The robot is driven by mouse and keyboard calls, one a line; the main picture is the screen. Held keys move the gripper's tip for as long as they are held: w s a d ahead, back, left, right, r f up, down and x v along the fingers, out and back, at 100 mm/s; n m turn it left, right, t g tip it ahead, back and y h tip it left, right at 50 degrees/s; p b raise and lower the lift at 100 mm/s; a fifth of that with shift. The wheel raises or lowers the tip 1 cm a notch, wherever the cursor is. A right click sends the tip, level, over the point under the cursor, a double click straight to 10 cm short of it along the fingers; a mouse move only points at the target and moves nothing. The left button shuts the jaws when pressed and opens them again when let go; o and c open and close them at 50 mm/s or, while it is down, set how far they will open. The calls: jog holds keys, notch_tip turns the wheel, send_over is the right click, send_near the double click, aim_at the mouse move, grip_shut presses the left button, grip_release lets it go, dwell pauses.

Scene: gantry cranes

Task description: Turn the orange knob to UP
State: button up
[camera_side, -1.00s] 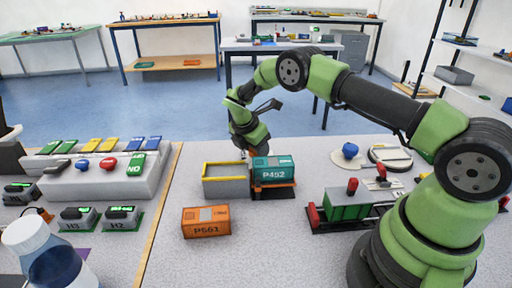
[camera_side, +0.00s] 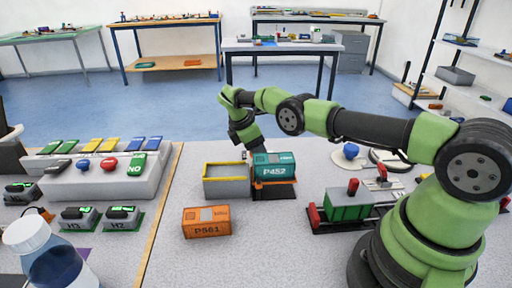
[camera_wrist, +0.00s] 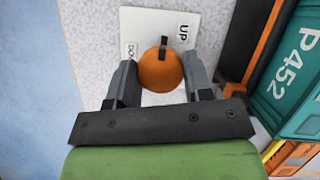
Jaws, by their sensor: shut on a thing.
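The orange knob (camera_wrist: 160,72) sits on a white plate (camera_wrist: 130,22) in the wrist view. A dark pointer mark on the knob points to the top of the picture, between the "UP" label on the right and the smaller label, partly hidden, on the left. My gripper (camera_wrist: 160,76) has one finger on each side of the knob and is shut on it. In the side view my gripper (camera_side: 246,152) reaches down behind the teal P452 container, and the knob is hidden there.
The teal P452 container (camera_side: 273,164) stands close beside my gripper, and it shows at the right of the wrist view (camera_wrist: 290,75). A grey yellow-rimmed bin (camera_side: 226,188) and an orange P561 container (camera_side: 206,222) are nearer. A green crane model (camera_side: 348,205) stands right.

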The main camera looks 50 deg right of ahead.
dwell(0.5)
jog(key=o, duration=0.9)
jog(key=shift+r, duration=0.1)
jog(key=shift+a+r, duration=0.15)
jog(key=shift+r, duration=0.1)
jog(key=r, duration=0.9)
jog(key=shift+w+a+r, duration=0.1)
jog(key=shift+w+a, duration=0.15)
jog(key=shift+a, duration=0.1)
